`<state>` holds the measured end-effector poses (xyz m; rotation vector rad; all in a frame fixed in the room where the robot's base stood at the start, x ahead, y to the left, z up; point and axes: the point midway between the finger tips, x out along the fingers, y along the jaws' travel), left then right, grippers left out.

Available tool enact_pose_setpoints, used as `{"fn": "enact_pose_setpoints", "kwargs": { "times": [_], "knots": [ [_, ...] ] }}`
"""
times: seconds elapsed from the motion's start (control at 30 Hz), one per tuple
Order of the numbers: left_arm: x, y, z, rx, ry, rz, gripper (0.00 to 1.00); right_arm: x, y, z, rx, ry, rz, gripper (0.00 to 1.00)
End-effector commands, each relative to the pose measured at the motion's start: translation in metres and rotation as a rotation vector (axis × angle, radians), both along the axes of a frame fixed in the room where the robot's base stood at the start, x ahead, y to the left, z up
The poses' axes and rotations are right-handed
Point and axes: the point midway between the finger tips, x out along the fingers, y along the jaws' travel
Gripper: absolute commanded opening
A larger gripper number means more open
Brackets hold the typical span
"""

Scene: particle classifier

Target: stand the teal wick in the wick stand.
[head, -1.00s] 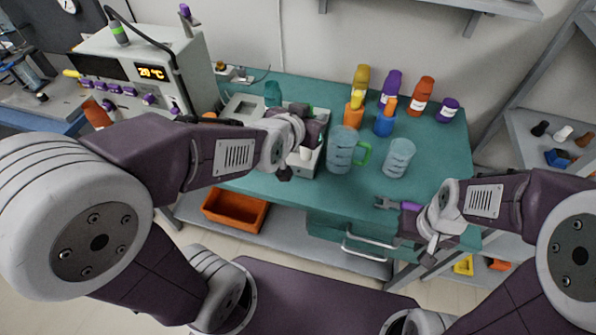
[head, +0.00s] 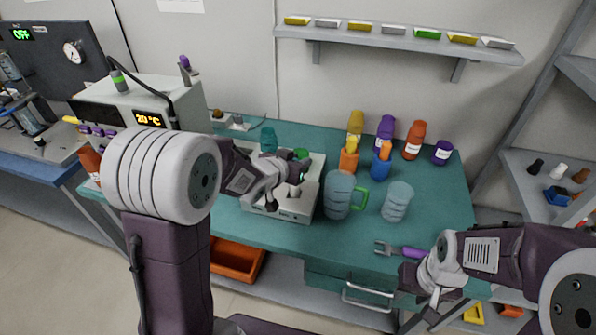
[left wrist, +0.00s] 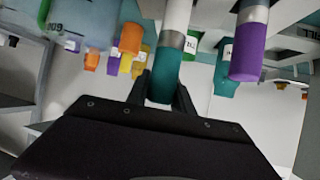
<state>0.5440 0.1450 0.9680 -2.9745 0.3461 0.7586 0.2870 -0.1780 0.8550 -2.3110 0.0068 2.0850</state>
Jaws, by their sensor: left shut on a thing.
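My left gripper (head: 297,176) is over the grey-white box-shaped unit (head: 294,216) on the teal table. In the left wrist view its jaws (left wrist: 160,92) are shut on the teal end of a wick (left wrist: 164,68), which has a grey band and a white part beyond. A wick with a purple end (left wrist: 247,52) is beside it, apart from the jaws. The arm hides much of the unit, and I cannot make out which part is the wick stand. My right gripper (head: 432,296) is low at the table's front right; its jaws are unclear.
A clear mug with green handle (head: 339,195) and a clear beaker (head: 397,202) stand right of the unit. A purple-handled fork tool (head: 400,250) lies near the front edge. Several coloured bottles (head: 414,140) stand behind. A heater box (head: 148,100) is at left.

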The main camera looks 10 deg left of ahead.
Motion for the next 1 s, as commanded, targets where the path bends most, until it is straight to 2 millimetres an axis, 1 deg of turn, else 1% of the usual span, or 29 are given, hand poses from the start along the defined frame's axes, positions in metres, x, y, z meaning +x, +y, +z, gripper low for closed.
{"fn": "enact_pose_setpoints", "kwargs": {
  "times": [0.17,0.2,0.27,0.4,0.43,0.67,0.8,0.83,0.87,0.9,1.0],
  "knots": [
    [0.003,0.002,-0.002,0.000,-0.002,0.000,0.00,0.000,0.000,0.000,0.000,0.000,0.000,0.38],
    [0.003,0.002,-0.004,0.000,-0.001,0.000,0.00,0.000,0.000,-0.002,0.000,0.000,0.000,0.38],
    [0.002,0.001,-0.013,-0.001,0.002,0.000,0.00,0.000,0.000,-0.006,0.000,0.000,0.000,0.38],
    [0.002,0.001,-0.040,0.000,0.003,0.000,0.00,0.000,0.000,-0.016,0.000,0.000,0.000,0.38],
    [0.002,0.001,-0.043,-0.001,0.002,0.001,0.00,0.000,0.000,-0.017,0.000,0.000,0.000,0.38],
    [0.002,0.001,-0.041,0.001,-0.002,0.000,0.00,0.000,0.000,-0.015,0.000,0.000,0.000,0.38],
    [0.002,0.001,-0.046,0.001,-0.001,0.000,0.00,0.000,0.000,-0.019,0.000,0.000,0.000,0.38],
    [0.002,0.001,-0.046,0.001,-0.001,0.000,0.34,0.000,0.000,-0.018,0.000,0.000,0.000,0.38],
    [0.002,0.001,-0.045,0.001,-0.001,0.000,0.42,0.000,0.000,-0.018,0.000,0.000,0.000,0.38],
    [0.002,0.001,-0.045,0.001,-0.001,0.000,0.50,0.000,0.000,-0.018,0.000,0.000,0.000,0.38],
    [0.002,0.001,-0.045,0.001,-0.001,0.000,0.50,0.000,0.000,-0.018,0.000,0.000,0.000,0.38]
  ]
}}
